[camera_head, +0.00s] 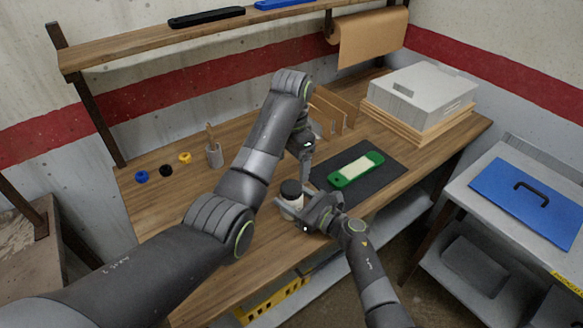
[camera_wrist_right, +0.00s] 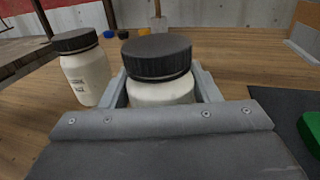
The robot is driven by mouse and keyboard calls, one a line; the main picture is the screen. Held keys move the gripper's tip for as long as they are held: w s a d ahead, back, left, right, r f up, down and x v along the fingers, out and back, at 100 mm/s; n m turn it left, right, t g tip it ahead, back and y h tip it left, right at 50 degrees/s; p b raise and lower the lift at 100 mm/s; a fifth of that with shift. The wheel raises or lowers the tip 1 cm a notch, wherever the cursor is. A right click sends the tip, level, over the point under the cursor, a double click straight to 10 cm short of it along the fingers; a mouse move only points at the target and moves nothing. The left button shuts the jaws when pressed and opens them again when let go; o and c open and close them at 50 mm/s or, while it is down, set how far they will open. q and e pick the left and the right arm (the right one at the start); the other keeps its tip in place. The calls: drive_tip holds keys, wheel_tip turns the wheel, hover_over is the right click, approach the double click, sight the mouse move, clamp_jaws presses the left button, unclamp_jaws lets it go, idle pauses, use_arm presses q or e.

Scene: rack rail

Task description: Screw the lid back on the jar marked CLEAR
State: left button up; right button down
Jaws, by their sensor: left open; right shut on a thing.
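A white jar (camera_head: 290,207) with a black ribbed lid (camera_head: 291,188) stands upright on the workbench. My right gripper (camera_head: 295,204) is shut around its body. In the right wrist view the held jar (camera_wrist_right: 160,93) is between the fingers, its black lid (camera_wrist_right: 157,58) on top. I cannot tell how tightly the lid sits, and this jar's label is hidden. A second white jar (camera_wrist_right: 88,78) with a black lid stands to the left in that view; its label is too small to read surely. My left gripper (camera_head: 305,168) is open, pointing down behind the held jar.
A green part (camera_head: 343,181) lies on a dark mat (camera_head: 385,177) to the right. Wooden dividers (camera_head: 330,107) and a grey box (camera_head: 420,95) are behind.

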sight(291, 186)
drive_tip(key=shift+c, duration=2.1)
unclamp_jaws()
use_arm(q)
wheel_tip(291, 186, down, 3)
drive_tip(key=b, duration=0.2)
drive_tip(key=shift+b, duration=0.4)
use_arm(e)
drive_tip(key=v, duration=1.7)
drive_tip(key=shift+d, duration=0.15)
drive_tip(key=shift+s+r, duration=0.1)
